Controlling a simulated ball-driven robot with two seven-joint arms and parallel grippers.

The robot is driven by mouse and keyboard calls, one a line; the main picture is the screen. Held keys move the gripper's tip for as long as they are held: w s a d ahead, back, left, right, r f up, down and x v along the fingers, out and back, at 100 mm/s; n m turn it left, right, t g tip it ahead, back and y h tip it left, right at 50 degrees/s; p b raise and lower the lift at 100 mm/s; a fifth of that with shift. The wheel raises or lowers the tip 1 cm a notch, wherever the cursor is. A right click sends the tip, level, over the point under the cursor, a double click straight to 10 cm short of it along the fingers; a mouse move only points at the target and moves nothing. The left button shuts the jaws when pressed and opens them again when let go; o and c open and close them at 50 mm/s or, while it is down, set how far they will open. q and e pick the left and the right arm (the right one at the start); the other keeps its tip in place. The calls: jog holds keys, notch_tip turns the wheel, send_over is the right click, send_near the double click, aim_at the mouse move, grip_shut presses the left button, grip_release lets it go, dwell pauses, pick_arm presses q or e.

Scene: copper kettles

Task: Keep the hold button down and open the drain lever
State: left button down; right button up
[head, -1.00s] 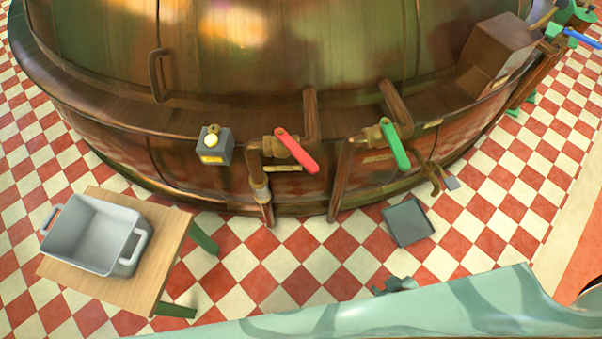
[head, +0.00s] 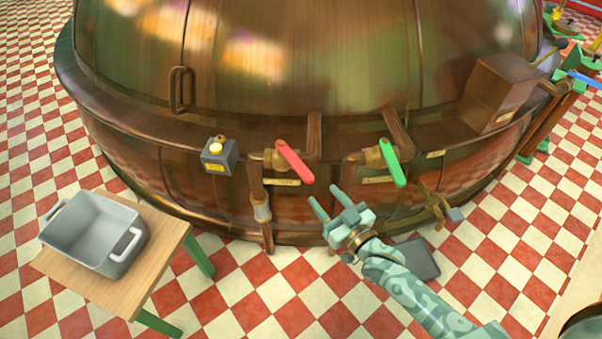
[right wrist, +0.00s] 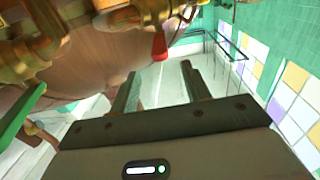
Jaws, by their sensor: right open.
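The hold button, a pale yellow knob (head: 216,147) on a grey box (head: 219,160), sits on the front of the copper kettle (head: 330,60). Right of it are a red lever (head: 295,161) and a green lever (head: 392,162) on brass valves; their labels are too small to read. My right gripper (head: 334,205) is open and empty, below and between the two levers, touching neither. In the right wrist view its fingers (right wrist: 160,90) are apart, with the red lever's tip (right wrist: 159,48) beyond and the green lever (right wrist: 18,108) at the left edge. My left gripper is not in view.
A grey tub (head: 95,235) stands on a wooden table (head: 150,275) at lower left. A dark grey tray (head: 418,258) lies on the checked floor behind my right arm. A brass tap (head: 436,204) and pipes stick out from the kettle.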

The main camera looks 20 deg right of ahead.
aim_at(303, 169)
jog(key=b+x, duration=0.3)
jog(key=x, duration=0.7)
jog(key=shift+w+f, duration=0.15)
jog(key=shift+f, duration=0.05)
jog(key=shift+w+r, duration=0.1)
jog(key=shift+w, duration=0.15)
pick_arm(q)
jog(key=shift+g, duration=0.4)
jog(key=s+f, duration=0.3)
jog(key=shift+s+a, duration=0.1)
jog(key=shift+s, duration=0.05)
